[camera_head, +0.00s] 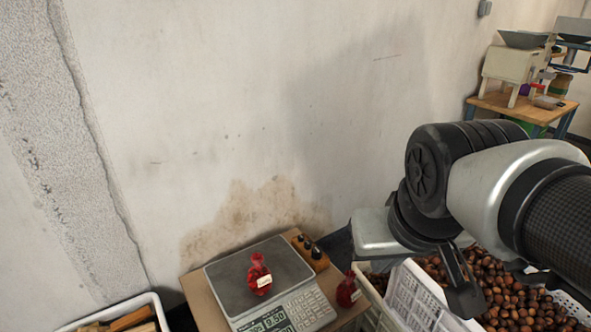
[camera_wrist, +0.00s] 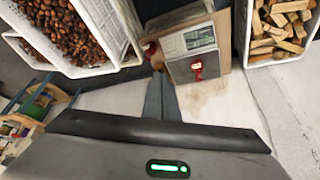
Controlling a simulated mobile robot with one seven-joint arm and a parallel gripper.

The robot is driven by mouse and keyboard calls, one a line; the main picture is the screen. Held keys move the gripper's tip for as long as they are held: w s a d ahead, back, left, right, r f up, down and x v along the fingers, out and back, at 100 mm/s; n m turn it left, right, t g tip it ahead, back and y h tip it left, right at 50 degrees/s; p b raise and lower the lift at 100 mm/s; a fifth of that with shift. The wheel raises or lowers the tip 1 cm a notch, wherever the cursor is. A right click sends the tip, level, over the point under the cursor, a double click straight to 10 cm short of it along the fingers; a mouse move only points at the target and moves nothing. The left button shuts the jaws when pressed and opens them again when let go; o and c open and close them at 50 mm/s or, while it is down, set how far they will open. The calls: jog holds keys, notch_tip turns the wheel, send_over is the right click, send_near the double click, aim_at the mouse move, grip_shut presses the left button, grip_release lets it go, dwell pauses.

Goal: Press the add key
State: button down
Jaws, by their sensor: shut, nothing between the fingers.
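The scale (camera_head: 232,283) stands on a brown board, with a red net bag (camera_head: 259,274) on its dark plate. Its keypad (camera_head: 306,309) is at the front right, beside a lit display (camera_head: 269,321); the single keys are too small to read, so I cannot tell which is the add key. The scale also shows in the wrist view (camera_wrist: 183,69), upside down. My gripper (camera_head: 467,303) is shut and empty, to the right of the scale and apart from it, over the chestnut crates. Its closed fingers (camera_wrist: 159,80) point toward the scale in the wrist view.
A second red bag (camera_head: 348,290) lies right of the scale. Small weights in a wooden block (camera_head: 311,251) stand behind it. White crates (camera_head: 419,291) with chestnuts (camera_head: 507,290) are at right; a crate of firewood (camera_wrist: 285,57) is on the scale's other side.

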aim_at(323, 304)
jog(key=w+d+f+n+g+h+p, duration=0.1)
jog(key=w+d+f+h, duration=0.15)
jog(key=w, duration=0.45)
jog(key=w+d+f+h+p, duration=0.2)
jog(key=w+f, duration=0.2)
jog(key=w, duration=0.4)
jog(key=w+d+f+n+g+h+p, duration=0.1)
jog(key=w+d+f+h, duration=0.15)
jog(key=w, duration=0.45)
jog(key=w+f+n+t+p, duration=0.1)
jog(key=w+f+n+p, duration=0.1)
jog(key=w+f, duration=0.45)
jog(key=w+a+f+n+t+p, duration=0.1)
jog(key=w+a+f+n, duration=0.15)
jog(key=f, duration=0.55)
jog(key=w+a+f+n+t+p, duration=0.1)
jog(key=w+a+f+n+t, duration=0.15)
jog(key=f, duration=0.65)
jog(key=s+a+f+n, duration=0.1)
jog(key=s+f+n, duration=0.1)
jog(key=f, duration=0.5)
jog(key=s+a+f+n+y+p, duration=0.1)
jog(key=s+f+n, duration=0.1)
jog(key=f, duration=0.6)
jog(key=shift+n, duration=0.8)
